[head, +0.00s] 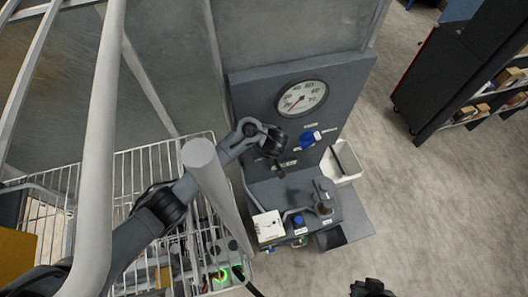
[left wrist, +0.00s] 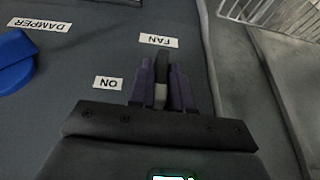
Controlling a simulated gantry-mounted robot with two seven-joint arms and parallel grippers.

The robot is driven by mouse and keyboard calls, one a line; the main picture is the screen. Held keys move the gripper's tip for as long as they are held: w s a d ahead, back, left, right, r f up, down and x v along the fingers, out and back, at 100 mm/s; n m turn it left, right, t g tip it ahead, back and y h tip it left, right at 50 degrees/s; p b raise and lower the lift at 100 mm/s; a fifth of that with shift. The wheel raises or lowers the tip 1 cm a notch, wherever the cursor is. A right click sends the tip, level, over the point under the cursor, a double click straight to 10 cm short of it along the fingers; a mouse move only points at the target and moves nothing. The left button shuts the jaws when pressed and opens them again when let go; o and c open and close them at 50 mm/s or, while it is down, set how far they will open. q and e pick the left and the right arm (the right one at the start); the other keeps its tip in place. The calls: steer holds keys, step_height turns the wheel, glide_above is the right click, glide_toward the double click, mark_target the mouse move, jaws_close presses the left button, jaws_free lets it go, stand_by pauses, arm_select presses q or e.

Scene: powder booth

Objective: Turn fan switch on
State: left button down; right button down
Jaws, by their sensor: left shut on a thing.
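The fan switch (left wrist: 161,72) is a dark narrow lever below a white FAN label (left wrist: 158,41) in the left wrist view. A white ON label (left wrist: 108,83) lies to its left. My left gripper (left wrist: 162,88) is shut on the lever, one purple finger on each side. In the head view my left gripper (head: 275,156) is against the grey panel (head: 252,92), below the dial, and the switch is hidden there. A dark part at the bottom edge looks like my right gripper (head: 371,288), mostly cut off and away from the panel.
A round dial (head: 303,98) and a blue damper handle (head: 311,137) are on the panel, the handle close to my left gripper. A white box (head: 268,226) and a grey cylinder (head: 325,194) stand on the ledge below. A wire cart (head: 140,160) is at left. Open floor lies right.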

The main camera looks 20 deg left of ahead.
arm_select(q)
steer(key=shift+d+g+y, duration=0.2)
steer(key=shift+g+y, duration=0.5)
steer(key=shift+y, duration=0.1)
steer(key=shift+w+m+g+y, duration=0.15)
steer(key=shift+m+g+y, duration=0.25)
steer(key=shift+y, duration=0.2)
steer(key=shift+g+y+b, duration=0.7)
steer(key=shift+y+b, duration=0.35)
steer(key=shift+y, duration=0.05)
steer(key=shift+m, duration=0.3)
steer(key=c, duration=1.1)
jaws_free()
steer(key=shift+c, duration=0.2)
